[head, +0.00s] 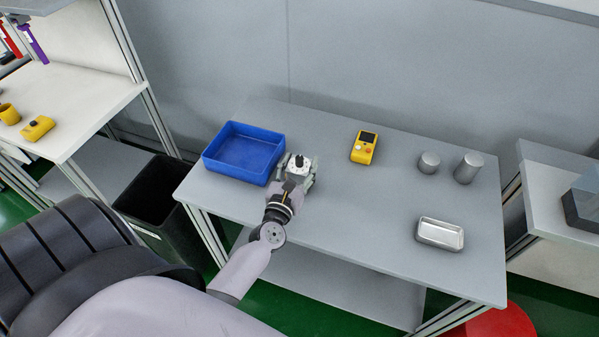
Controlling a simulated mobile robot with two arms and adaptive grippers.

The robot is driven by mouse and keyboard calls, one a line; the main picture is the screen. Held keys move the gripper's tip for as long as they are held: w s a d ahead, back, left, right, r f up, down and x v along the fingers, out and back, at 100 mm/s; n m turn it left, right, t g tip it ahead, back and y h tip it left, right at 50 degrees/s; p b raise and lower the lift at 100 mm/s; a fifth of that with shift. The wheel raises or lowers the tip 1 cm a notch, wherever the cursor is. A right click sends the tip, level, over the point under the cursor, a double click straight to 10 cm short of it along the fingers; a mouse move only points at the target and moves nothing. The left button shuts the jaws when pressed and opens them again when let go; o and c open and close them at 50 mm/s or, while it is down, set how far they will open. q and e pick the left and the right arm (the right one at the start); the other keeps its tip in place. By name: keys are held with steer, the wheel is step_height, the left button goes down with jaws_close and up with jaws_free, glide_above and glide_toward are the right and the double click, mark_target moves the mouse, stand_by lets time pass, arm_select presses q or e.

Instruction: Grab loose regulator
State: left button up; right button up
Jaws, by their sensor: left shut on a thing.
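The regulator (299,162) is a small whitish block with a dark knob on top. It is at the grey table, just right of the blue bin. My left gripper (297,176) reaches in from the front and is shut on the regulator; its fingers lie along the sides. I cannot tell whether the regulator touches the tabletop or is slightly raised. My right gripper is not in view.
An empty blue bin (244,152) stands left on the grey table (350,215). A yellow handheld device (364,147), two grey cylinders (467,167) (428,163) and a metal tray (440,234) stand to the right. The table's middle is clear. A black waste bin (165,205) stands left.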

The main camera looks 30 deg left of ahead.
arm_select(q)
steer(key=shift+r, duration=0.25)
